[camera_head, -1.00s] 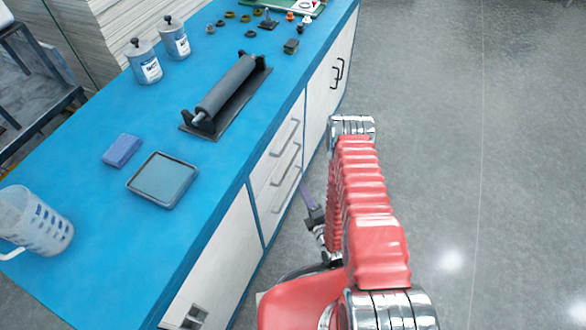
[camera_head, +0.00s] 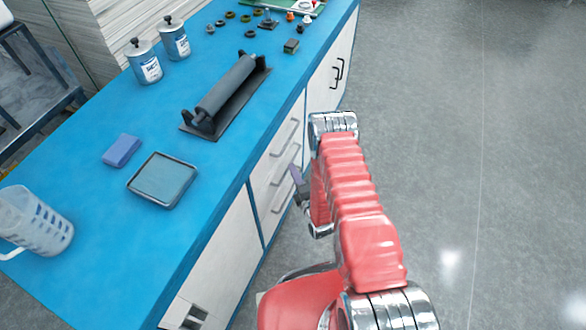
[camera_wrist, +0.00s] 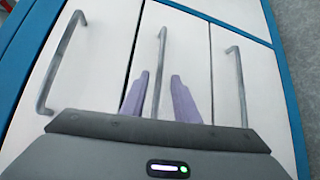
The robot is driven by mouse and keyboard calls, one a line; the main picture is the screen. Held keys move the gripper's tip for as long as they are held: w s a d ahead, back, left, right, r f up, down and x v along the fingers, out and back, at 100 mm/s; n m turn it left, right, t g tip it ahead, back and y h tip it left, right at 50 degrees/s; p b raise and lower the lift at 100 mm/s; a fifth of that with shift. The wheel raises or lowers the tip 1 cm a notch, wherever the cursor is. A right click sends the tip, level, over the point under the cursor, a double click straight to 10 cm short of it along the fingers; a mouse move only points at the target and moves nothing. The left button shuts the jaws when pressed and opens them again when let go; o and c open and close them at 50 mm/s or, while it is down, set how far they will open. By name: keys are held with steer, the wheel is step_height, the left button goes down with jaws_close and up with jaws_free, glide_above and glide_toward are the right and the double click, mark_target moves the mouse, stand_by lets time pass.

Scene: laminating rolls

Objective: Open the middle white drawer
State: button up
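The middle white drawer (camera_wrist: 187,42) shows in the wrist view, turned sideways, with a grey bar handle (camera_wrist: 160,58) down its face. It is shut, flush with its neighbours. My gripper (camera_wrist: 160,76) is open, with one purple finger on each side of this handle. I cannot tell whether either finger touches it or how deep they reach. In the head view my gripper (camera_head: 296,176) is beside the drawer fronts, partly hidden by my red arm. The middle handle (camera_head: 284,165) shows just left of it.
Two other white drawers with bar handles flank the middle one in the wrist view, at left (camera_wrist: 88,70) and right (camera_wrist: 226,50). The blue worktop (camera_head: 110,225) overhangs the drawers and holds a roller, a tray and tins. The grey floor (camera_head: 500,200) at right is clear.

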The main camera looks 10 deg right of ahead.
steer(key=shift+w+a+f, duration=0.1)
steer(key=shift+w, duration=0.65)
steer(key=shift+w+a+f, duration=0.1)
steer(key=shift+w, duration=0.6)
jaws_close()
steer(key=shift+s, duration=0.1)
steer(key=shift+d+f, duration=0.1)
steer(key=shift+d, duration=0.15)
